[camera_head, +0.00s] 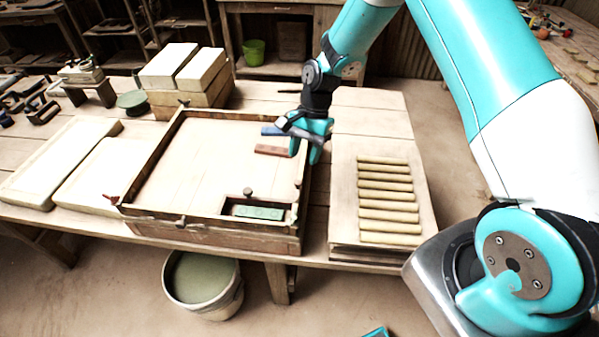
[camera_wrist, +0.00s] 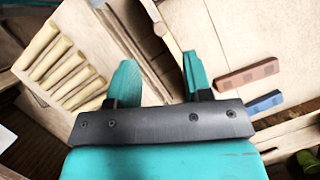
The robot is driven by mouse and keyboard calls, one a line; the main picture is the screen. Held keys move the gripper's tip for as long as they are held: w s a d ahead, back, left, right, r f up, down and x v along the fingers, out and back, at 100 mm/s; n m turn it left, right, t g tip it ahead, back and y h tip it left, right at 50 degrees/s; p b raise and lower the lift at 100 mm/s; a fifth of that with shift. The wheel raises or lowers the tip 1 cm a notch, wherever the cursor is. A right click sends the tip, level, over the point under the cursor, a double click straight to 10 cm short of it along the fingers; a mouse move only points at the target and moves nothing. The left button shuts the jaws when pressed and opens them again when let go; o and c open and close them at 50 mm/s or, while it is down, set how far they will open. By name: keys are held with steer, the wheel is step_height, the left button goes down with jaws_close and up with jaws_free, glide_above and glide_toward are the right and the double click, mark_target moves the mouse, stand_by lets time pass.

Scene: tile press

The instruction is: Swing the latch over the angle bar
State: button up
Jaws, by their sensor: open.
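My gripper (camera_head: 306,153) points down, open, over the right wall of a shallow wooden press frame (camera_head: 212,222). In the wrist view, its two teal fingers (camera_wrist: 158,68) stand apart, with the frame's wall showing between and beyond them. I cannot tell which piece is the latch or the angle bar. My gripper partly hides the right wall.
Inside the frame lie a red bar (camera_head: 273,150), a blue bar (camera_head: 271,131) and a walled pocket with a green strip (camera_head: 257,211). A board with several pale rods (camera_head: 386,188) lies right of the frame. Pale slabs (camera_head: 102,178) lie left; stacked blocks (camera_head: 187,68) stand behind.

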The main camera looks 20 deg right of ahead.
mark_target(298, 182)
steer(key=p+x, duration=0.1)
steer(key=x, duration=0.6)
jaws_close()
